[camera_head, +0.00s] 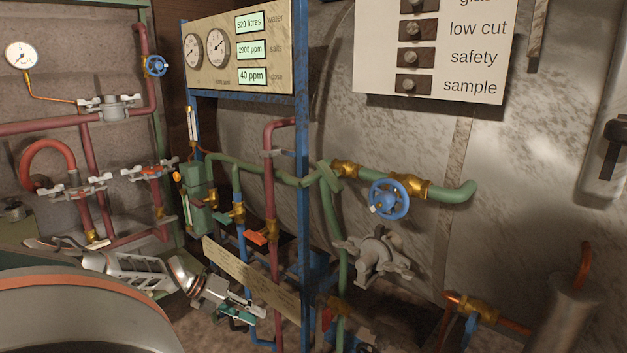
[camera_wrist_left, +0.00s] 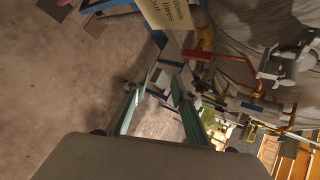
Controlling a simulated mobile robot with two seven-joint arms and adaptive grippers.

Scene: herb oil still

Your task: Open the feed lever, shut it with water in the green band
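My left gripper (camera_head: 246,311) reaches in low from the left, in front of the pipework beside a tilted plate (camera_head: 250,278). In the left wrist view its green-padded fingers (camera_wrist_left: 158,108) stand apart with nothing between them. An orange-red lever handle (camera_head: 256,237) sits on a brass valve on the red pipe, above and apart from the gripper. No readable label marks which lever is the feed lever. The water display (camera_head: 249,22) reads 520 litres. A narrow sight glass (camera_head: 192,123) is on the blue post's left; no green band can be made out. My right gripper is not in view.
A blue post (camera_head: 303,200) stands right of the lever. Green pipes (camera_head: 455,192) with a blue handwheel (camera_head: 389,199) and a grey flanged valve (camera_head: 372,258) crowd the right. A sign (camera_wrist_left: 168,14) hangs near the fingers in the wrist view. Bare floor (camera_wrist_left: 55,95) lies left there.

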